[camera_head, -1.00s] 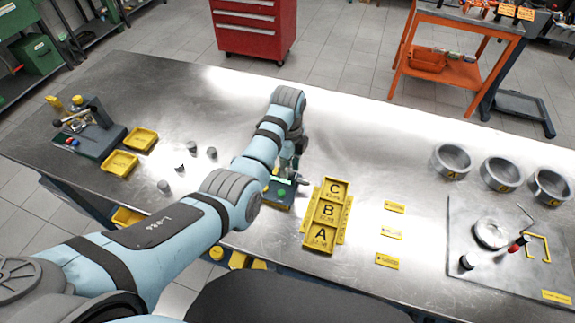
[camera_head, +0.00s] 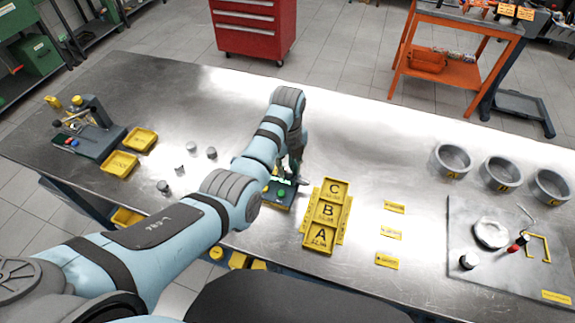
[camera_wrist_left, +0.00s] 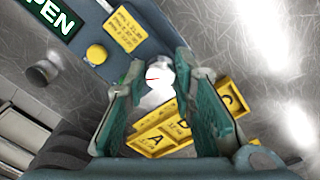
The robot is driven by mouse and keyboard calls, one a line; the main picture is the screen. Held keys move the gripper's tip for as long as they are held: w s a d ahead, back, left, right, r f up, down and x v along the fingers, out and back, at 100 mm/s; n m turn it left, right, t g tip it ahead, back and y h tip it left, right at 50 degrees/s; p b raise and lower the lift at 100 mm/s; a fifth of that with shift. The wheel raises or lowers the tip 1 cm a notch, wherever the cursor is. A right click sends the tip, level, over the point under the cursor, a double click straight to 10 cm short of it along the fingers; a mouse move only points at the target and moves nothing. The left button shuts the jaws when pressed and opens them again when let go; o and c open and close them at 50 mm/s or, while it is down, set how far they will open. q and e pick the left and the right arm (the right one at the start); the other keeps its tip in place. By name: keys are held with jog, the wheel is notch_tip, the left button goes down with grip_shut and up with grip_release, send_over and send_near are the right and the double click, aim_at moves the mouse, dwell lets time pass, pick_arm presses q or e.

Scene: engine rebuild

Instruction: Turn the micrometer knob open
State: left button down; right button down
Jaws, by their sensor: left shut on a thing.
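The micrometer gauge (camera_head: 278,201) is a dark block with a green-lit display on the steel bench, left of the A-B-C tray. In the left wrist view its body (camera_wrist_left: 92,30) carries a green sign reading OPEN (camera_wrist_left: 50,12), a yellow button and a yellow label. The pale round knob (camera_wrist_left: 157,76) has a red line on its face and sits between the teal fingers. My left gripper (camera_head: 284,173) is at the gauge, shut on the knob; it also shows in the left wrist view (camera_wrist_left: 162,98). The arm partly hides the gauge in the head view. My right gripper is out of view.
The yellow A-B-C tray (camera_head: 325,226) stands close right of the gauge. Several small grey cylinders (camera_head: 191,147) stand to the left, near yellow bins (camera_head: 120,163). Grey rings (camera_head: 452,161) and a tool mat (camera_head: 470,262) lie at the right. The bench behind is clear.

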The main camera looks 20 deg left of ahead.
aim_at(289, 169)
pick_arm(q)
jog(key=shift+s+f, duration=0.1)
jog(key=shift+s, duration=0.05)
jog(key=c, duration=1.3)
grip_release()
jog(key=shift+d, duration=0.1)
jog(key=shift+c, duration=0.2)
jog(key=shift+r, duration=0.35)
notch_tip(289, 169, up, 7)
jog(key=shift+f, duration=0.1)
